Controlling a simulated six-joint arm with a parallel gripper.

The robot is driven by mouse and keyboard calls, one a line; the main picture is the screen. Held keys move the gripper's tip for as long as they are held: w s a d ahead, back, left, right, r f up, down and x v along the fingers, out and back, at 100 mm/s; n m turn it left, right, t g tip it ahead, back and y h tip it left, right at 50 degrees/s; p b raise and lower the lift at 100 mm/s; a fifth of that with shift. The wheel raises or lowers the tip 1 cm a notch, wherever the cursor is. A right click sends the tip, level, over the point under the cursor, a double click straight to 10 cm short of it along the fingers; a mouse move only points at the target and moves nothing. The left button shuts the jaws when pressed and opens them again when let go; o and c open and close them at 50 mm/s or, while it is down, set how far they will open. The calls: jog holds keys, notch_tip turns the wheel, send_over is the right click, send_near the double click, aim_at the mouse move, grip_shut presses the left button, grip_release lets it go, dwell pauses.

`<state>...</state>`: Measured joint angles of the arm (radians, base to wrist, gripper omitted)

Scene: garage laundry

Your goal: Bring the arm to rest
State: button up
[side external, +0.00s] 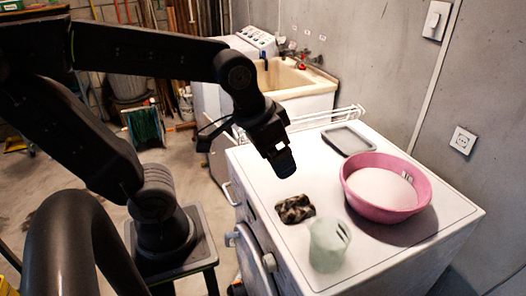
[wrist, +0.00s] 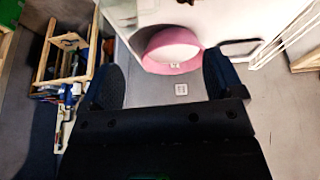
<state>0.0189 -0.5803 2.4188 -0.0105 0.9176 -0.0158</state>
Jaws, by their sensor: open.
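My gripper (side external: 284,163) hangs at the end of my black arm, above the left part of the white machine top (side external: 262,178). It is clear of the objects there. In the wrist view my gripper (wrist: 165,85) shows two dark fingers spread wide apart, with nothing held between them. The pink basin (wrist: 172,50) appears beyond the fingers in that view. In the side view the pink basin (side external: 418,210) stands on the right of the machine top, to the right of my gripper.
A pale green translucent cup (side external: 328,246) and a dark patterned cloth-like item (side external: 295,208) are near the machine's front. A grey tray (side external: 348,140) lies at the back, beside a white wire rack (side external: 335,117). A sink (side external: 290,78) stands behind.

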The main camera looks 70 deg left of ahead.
jog(key=shift+s+a+r+t, duration=0.15)
jog(key=shift+s+t, duration=0.15)
jog(key=shift+s, duration=0.35)
jog(key=shift+s+a+r+t, duration=0.15)
jog(key=shift+s+t, duration=0.15)
jog(key=shift+s, duration=0.3)
